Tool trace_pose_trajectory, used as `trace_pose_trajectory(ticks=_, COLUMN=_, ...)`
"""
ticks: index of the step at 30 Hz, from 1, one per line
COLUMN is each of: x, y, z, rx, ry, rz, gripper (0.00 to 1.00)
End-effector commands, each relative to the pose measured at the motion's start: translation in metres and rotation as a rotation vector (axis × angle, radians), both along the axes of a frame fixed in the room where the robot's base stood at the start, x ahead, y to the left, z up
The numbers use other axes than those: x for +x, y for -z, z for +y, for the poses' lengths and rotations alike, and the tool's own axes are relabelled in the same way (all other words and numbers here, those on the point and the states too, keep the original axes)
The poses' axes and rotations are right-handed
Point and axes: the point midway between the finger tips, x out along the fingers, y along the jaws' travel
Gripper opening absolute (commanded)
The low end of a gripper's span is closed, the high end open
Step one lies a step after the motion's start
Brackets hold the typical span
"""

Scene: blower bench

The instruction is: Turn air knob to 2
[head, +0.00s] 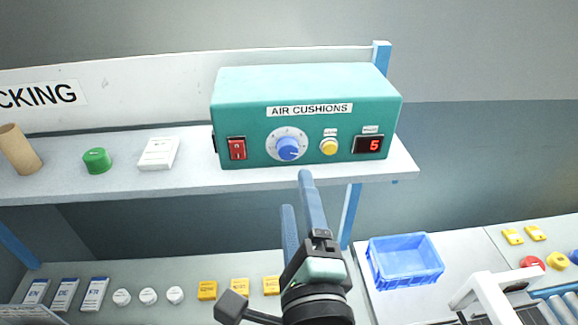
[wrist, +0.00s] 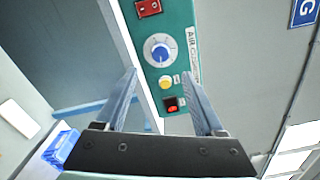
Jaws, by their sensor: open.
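The green box labelled AIR CUSHIONS (head: 240,107) stands on the shelf. Its blue air knob (head: 289,149) sits on a pale round dial, right of a red rocker switch (head: 237,149). My gripper (head: 296,190) is open and empty, below and in front of the box. In the wrist view the knob (wrist: 160,54) shows ahead, beyond the gap between the fingers (wrist: 162,82), clear of both. The dial's markings are too small to read.
Below are a blue bin (head: 404,262) and several small labelled boxes. A blue post (head: 350,215) stands beneath the shelf's right part.

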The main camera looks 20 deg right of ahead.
Motion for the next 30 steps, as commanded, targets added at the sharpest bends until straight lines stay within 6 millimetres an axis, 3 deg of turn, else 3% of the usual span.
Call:
trace_pose_trajectory(ticks=17, x=0.016, y=0.004, z=-0.005, rx=-0.001, ry=0.004, rz=-0.007, gripper=0.70)
trace_pose_trajectory(ticks=24, x=0.060, y=-0.004, z=-0.018, rx=0.000, ry=0.005, rz=0.002, gripper=0.70)
trace_pose_trajectory(ticks=30, x=0.083, y=-0.003, z=-0.024, rx=0.001, ry=0.005, rz=0.000, gripper=0.70)
